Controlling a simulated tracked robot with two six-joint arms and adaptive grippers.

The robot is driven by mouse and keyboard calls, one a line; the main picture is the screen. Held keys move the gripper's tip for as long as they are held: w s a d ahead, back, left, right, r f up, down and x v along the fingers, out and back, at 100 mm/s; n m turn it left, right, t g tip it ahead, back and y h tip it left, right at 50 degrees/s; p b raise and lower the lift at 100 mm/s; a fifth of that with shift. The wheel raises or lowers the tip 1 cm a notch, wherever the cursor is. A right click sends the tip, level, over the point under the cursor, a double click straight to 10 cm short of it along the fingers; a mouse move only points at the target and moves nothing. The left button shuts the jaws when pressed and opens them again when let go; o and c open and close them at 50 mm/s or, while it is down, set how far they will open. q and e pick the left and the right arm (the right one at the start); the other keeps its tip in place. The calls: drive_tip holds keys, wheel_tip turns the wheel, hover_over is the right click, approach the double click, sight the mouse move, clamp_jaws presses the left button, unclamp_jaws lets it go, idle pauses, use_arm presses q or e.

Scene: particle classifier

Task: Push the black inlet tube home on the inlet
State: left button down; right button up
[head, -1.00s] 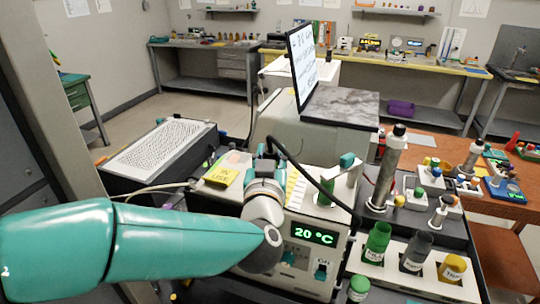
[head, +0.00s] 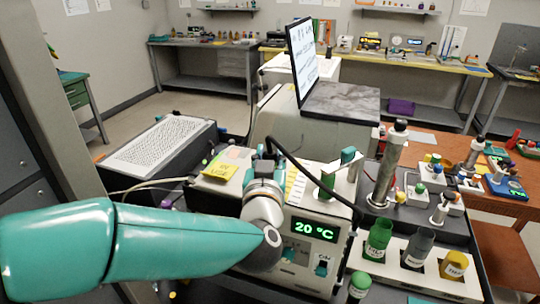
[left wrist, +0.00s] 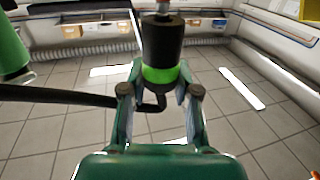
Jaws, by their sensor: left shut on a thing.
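The black inlet tube (head: 312,174) arches from my left gripper (head: 265,160) over the white instrument and down its right side in the head view. In the left wrist view, the tube (left wrist: 62,96) comes in from the left and ends in a bend between the two fingers of my left gripper (left wrist: 160,97). The fingers are closed in on it. A black cylinder with a bright green band (left wrist: 161,52) stands just beyond the fingertips, with a metal stem at its far end. I cannot tell whether the tube is seated on an inlet there. My right gripper is out of view.
The white instrument's display (head: 315,229) reads 20 °C. A metal column (head: 389,165) and a rack (head: 398,278) with several bottles stand at the right. A black box with a perforated top (head: 158,146) stands at the left. A yellow note (head: 221,171) lies on the instrument.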

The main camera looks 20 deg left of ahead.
use_arm(q)
drive_tip(key=shift+f, duration=0.3)
drive_tip(key=shift+f+b, duration=0.65)
drive_tip(key=shift+b, duration=0.1)
drive_tip(key=c, duration=0.8)
unclamp_jaws()
drive_tip(key=shift+d, duration=0.1)
drive_tip(key=v, duration=1.2)
